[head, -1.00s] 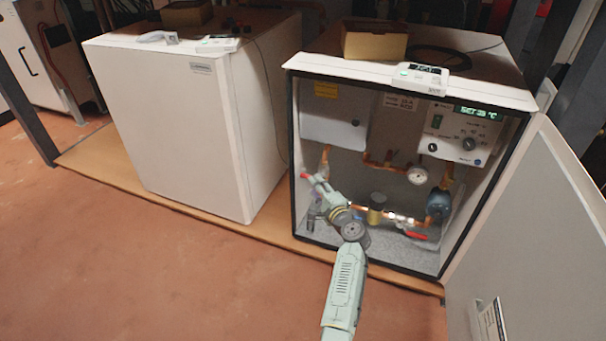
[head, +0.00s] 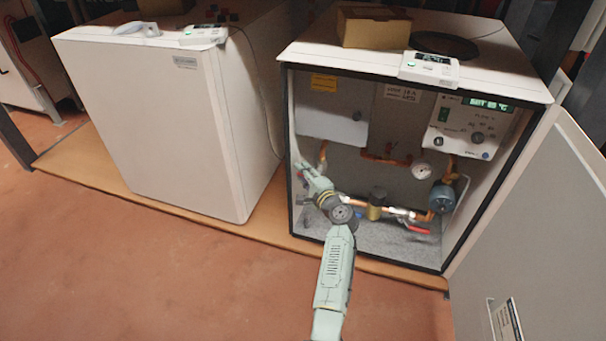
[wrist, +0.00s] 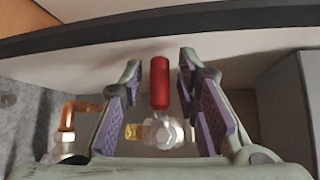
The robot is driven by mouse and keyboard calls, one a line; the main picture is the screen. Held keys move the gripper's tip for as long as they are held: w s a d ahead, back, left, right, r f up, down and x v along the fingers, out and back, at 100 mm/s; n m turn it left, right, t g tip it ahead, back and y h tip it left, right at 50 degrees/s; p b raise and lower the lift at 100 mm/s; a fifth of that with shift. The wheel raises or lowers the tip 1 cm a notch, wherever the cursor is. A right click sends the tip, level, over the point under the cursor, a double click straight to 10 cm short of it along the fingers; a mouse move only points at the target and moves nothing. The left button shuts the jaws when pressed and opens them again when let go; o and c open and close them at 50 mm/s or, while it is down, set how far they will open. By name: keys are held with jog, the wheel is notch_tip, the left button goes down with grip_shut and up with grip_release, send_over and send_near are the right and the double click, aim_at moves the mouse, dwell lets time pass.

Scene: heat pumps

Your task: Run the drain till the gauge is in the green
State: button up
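The round white pressure gauge (head: 422,170) sits on the copper pipe inside the open heat pump cabinet; its needle and green zone are too small to read. My gripper (head: 308,172) reaches into the cabinet's lower left part. In the wrist view my gripper (wrist: 160,72) is open, with one finger on each side of a valve's red handle (wrist: 160,83). A gap shows on both sides of the handle. The handle joins a metal valve body (wrist: 163,132) with a brass end. In the head view my gripper largely hides this valve.
Another red lever (head: 418,229) lies low on the right, near a blue pump (head: 442,198). A control panel (head: 472,126) is above. The open door (head: 530,220) stands at right. A closed white unit (head: 160,120) stands left. The floor in front is clear.

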grip_shut()
jog(key=shift+r+p, duration=0.1)
jog(key=shift+p, duration=0.5)
jog(key=shift+n+g+h+p, duration=0.3)
jog(key=shift+n+g+p, duration=0.1)
jog(key=shift+p, duration=0.55)
jog(key=n+g+h+p, duration=0.1)
jog(key=p, duration=0.2)
jog(key=shift+f, duration=0.4)
jog(key=h+p, duration=0.1)
jog(key=p, duration=0.1)
jog(key=f+n+g+h+p, duration=0.1)
jog(key=p, duration=0.1)
jog(key=shift+d, duration=0.25)
jog(key=shift+s+d+f+n+g+h+p, duration=0.15)
jog(key=shift+f+n+g+h+p, duration=0.15)
jog(key=shift+f+n+p, duration=0.2)
